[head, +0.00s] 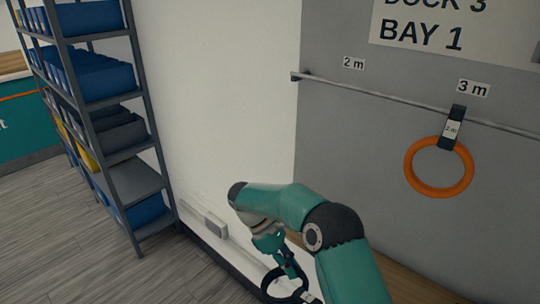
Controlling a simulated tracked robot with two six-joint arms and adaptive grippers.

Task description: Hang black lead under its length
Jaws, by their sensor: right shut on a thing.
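A black lead (266,286) coiled in a ring hangs from my right gripper (283,262), low in the middle of the head view. The gripper is shut on its upper end and partly hides it; any length marking on it cannot be read. A thin metal rail (405,100) crosses the grey panel, above and to the right of the gripper. White labels above it read "2 m" (353,64) and "3 m" (473,88). The lead is apart from the rail. My left gripper is out of view.
An orange coiled lead (409,180) hangs by a black tagged strap (453,130) on the rail under "3 m". The rail under "2 m" is bare. A shelf rack (146,95) with blue bins stands at left. A sign (440,30) reads "BAY 1".

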